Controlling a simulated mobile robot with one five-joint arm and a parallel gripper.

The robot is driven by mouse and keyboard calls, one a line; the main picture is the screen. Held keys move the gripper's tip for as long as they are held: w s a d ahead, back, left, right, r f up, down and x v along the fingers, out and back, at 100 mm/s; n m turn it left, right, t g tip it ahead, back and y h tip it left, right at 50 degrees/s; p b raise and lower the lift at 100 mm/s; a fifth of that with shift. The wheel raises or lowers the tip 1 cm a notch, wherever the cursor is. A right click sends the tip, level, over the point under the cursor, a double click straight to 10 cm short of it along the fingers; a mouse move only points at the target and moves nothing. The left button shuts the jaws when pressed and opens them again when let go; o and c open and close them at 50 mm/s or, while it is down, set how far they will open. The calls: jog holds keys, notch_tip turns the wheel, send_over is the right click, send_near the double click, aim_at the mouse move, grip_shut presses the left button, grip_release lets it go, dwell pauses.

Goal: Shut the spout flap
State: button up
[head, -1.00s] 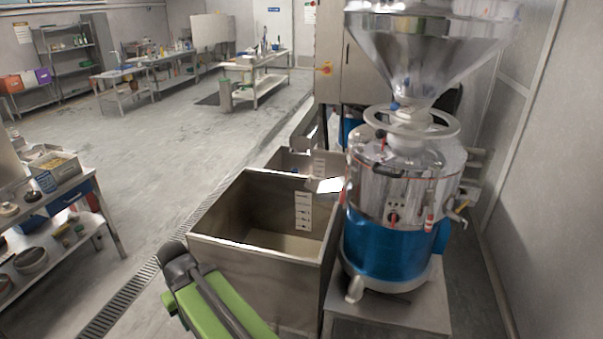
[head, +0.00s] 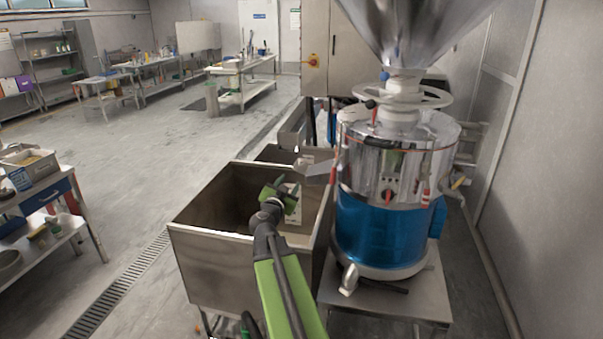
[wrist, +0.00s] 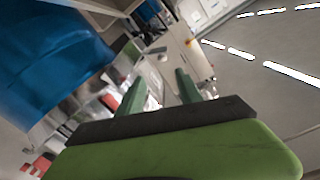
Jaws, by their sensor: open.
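The grinder (head: 385,230) has a polished steel upper body and a blue lower drum. Its metal spout (head: 318,170) sticks out on the left side, over the bin's right edge. Whether the flap on the spout is open or shut is too small to tell. My gripper (head: 281,193) is open and empty, left of and a little below the spout in the picture, apart from it. In the wrist view, the two green fingers of my gripper (wrist: 160,88) stand apart, with the grinder's blue drum (wrist: 55,45) to the left.
An open steel bin (head: 205,240) stands left of the grinder, below my gripper, with another bin behind it. A handwheel (head: 440,97) and a large hopper (head: 410,30) top the grinder. A wall closes the right side. The floor (head: 130,150) at left is open.

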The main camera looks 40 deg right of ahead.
aim_at(301, 161)
jog(key=shift+t, duration=0.4)
jog(key=x, duration=1.8)
jog(key=shift+s+d+r, duration=0.2)
jog(key=shift+d+r, duration=0.05)
